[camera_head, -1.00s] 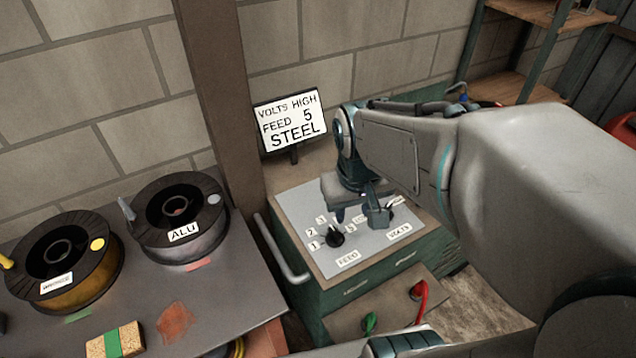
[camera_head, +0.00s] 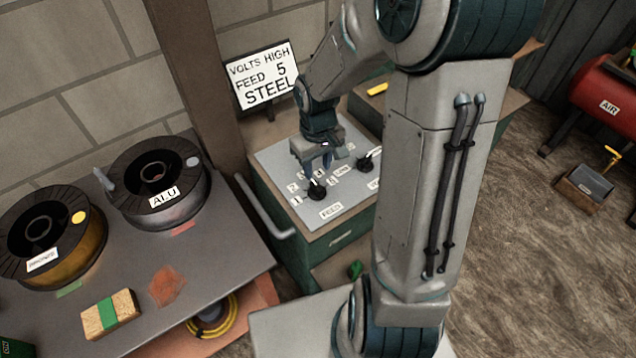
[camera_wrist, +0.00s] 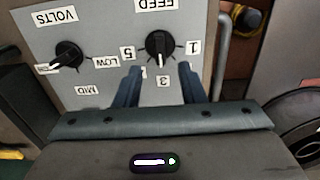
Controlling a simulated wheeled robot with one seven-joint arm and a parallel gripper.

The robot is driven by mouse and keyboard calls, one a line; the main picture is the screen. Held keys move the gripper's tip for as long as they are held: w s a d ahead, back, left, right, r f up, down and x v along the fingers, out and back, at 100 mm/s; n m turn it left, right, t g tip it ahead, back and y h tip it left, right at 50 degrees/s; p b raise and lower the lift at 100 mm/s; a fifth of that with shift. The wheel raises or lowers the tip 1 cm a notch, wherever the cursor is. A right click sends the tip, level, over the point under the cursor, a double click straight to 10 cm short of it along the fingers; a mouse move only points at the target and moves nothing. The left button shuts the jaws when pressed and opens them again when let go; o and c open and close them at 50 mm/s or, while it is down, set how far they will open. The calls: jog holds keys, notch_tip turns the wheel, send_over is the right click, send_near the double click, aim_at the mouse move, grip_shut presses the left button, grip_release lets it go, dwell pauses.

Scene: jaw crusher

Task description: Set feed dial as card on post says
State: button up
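The card (camera_head: 262,76) on the post reads VOLTS HIGH, FEED 5, STEEL. The black feed dial (camera_head: 316,190) sits on the light panel (camera_head: 345,206), with number labels around it. In the wrist view the feed dial (camera_wrist: 158,45) appears upside down, its white mark pointing down towards the 3 label (camera_wrist: 162,82). The 5 label (camera_wrist: 128,53) is at its left and the 1 label (camera_wrist: 193,47) at its right. My gripper (camera_head: 325,163) is over the panel just behind the dial. In the wrist view my gripper (camera_wrist: 159,84) is open, its fingers apart and nothing between them.
The volts dial (camera_wrist: 67,55) is beside the feed dial, its mark towards a partly hidden label at lower left. A bench (camera_head: 225,262) with wire spools stands left of the green cabinet. A handle (camera_head: 265,208) runs along the cabinet's left side.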

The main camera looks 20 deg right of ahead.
aim_at(318, 186)
notch_tip(318, 186, down, 8)
jog(key=shift+r+b, duration=0.1)
jog(key=shift+b, duration=0.25)
grip_shut()
